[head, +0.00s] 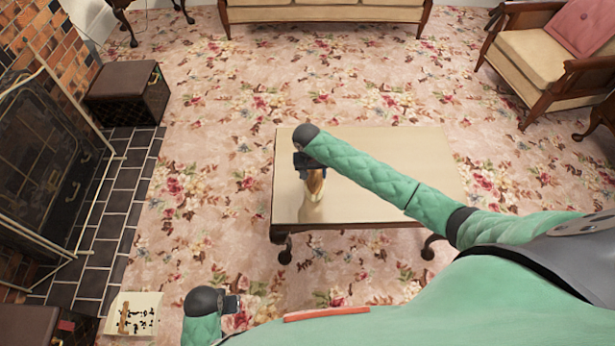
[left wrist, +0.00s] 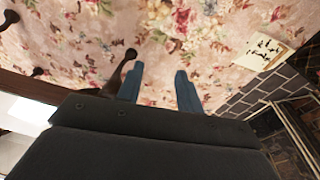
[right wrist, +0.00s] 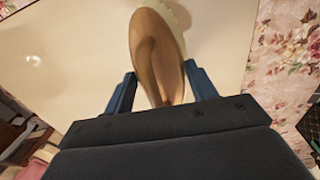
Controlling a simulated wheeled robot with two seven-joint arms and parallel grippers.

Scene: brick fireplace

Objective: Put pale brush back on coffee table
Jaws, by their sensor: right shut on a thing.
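The coffee table (head: 400,155) has a pale, glossy top and dark curved legs, and stands in the middle of the head view. My right gripper (head: 312,174) is over the left part of the table top. It is shut on the pale brush (head: 314,186), which points down toward the table; I cannot tell if it touches the top. In the right wrist view the brush (right wrist: 158,60) is a tan oval between the fingers, with the table top (right wrist: 70,50) behind it. My left gripper (left wrist: 160,88) is open and empty, its fingers apart above the carpet.
A paper (head: 133,313) with dark writing and a small brown object lies on the floor at the lower left. The fireplace (head: 45,170) is at the left, a dark box (head: 127,93) beyond it. A sofa (head: 325,12) and armchair (head: 545,55) stand farther back. The table top looks otherwise clear.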

